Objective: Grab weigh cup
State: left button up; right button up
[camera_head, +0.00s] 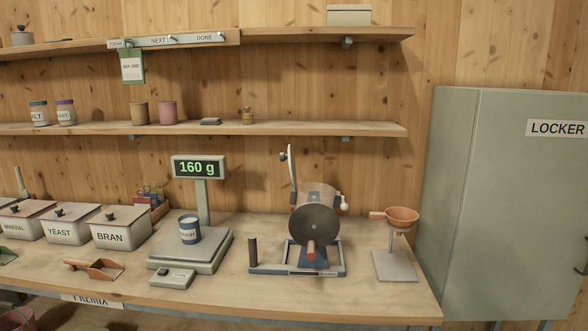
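The weigh cup (188,230) is a small dark blue cup with a white label band. It stands upright on the plate of the bench scale (218,246), left of the middle of the workbench. The scale's raised display (199,167) reads 160 g. The cup's contents are too small to tell. Neither of my grippers shows in the head view, and nothing is seen touching the cup.
Labelled bins, including the bran bin (121,228), stand left of the scale. A red-brown scoop (94,268) and a small grey-green device (172,278) lie in front. The drum mixer (315,219) and a funnel stand (396,266) are to the right, before the locker (502,205).

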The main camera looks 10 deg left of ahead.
aim_at(189, 224)
jog(key=j+z, duration=0.2)
jog(key=j, duration=0.65)
jog(key=k+j+z, duration=0.2)
jog(key=j, duration=0.65)
jog(key=i+j, duration=0.05)
